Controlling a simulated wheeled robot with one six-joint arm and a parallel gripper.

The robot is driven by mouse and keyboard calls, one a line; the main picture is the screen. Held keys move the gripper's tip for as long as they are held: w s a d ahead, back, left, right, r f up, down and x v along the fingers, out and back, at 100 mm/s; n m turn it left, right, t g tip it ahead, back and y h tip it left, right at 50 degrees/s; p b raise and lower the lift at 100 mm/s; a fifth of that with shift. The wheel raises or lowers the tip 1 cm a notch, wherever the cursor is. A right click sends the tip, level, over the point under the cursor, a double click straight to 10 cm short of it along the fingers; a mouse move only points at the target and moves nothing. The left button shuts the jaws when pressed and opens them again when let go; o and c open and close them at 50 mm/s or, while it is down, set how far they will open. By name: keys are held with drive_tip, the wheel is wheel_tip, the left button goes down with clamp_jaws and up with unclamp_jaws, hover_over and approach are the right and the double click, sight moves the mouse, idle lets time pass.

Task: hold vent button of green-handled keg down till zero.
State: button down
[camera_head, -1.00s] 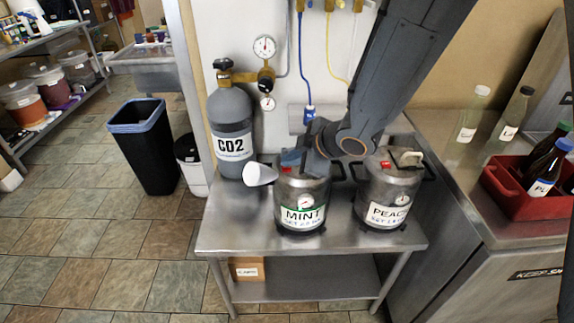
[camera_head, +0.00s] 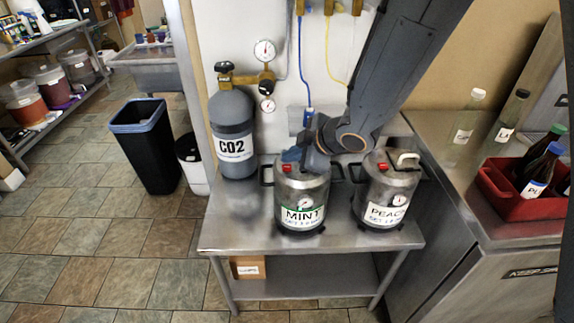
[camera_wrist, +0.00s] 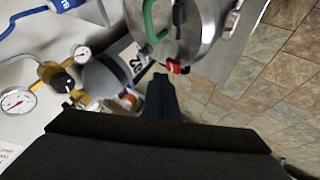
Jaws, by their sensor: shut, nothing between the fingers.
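The green-handled keg, labelled MINT (camera_head: 301,214), stands upright at the middle of the metal table. Its green handle (camera_wrist: 153,22) shows in the wrist view, but my arm mostly hides it in the head view. Its red vent button (camera_wrist: 174,67) is at the top edge; it also shows in the head view (camera_head: 288,167). My gripper (camera_wrist: 160,80) is shut and empty, its tip close beside the red button; it looks apart from it. My gripper is over the keg's top in the head view (camera_head: 292,156). The keg's dial (camera_head: 306,203) is too small to read.
A PEACH keg (camera_head: 388,190) with a pale handle stands close on the right. A grey CO2 cylinder (camera_head: 232,125) with gauges stands at the back left. A red crate (camera_head: 515,201) of bottles is on the right counter. The table's front left is clear.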

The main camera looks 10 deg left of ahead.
sight(290, 169)
drive_tip(key=shift+r, duration=0.1)
wheel_tip(290, 169, up, 5)
drive_tip(key=p, duration=0.5)
drive_tip(key=shift+d, duration=0.1)
idle(0.5)
drive_tip(key=d+f+m+h+b, duration=0.15)
drive_tip(key=d+m+h, duration=0.65)
drive_tip(key=d, duration=1.3)
drive_tip(key=s+d+m+g+b, duration=0.1)
drive_tip(key=s+d+m+g, duration=0.1)
drive_tip(key=s+d+m, duration=0.3)
drive_tip(key=s+d+m+g+b, duration=0.1)
drive_tip(key=s+d+m, duration=0.4)
drive_tip(key=s, duration=0.5)
drive_tip(key=shift+s+f+m+g+b, duration=0.15)
drive_tip(key=shift+f+m+g+b, duration=0.2)
drive_tip(key=shift+m, duration=0.65)
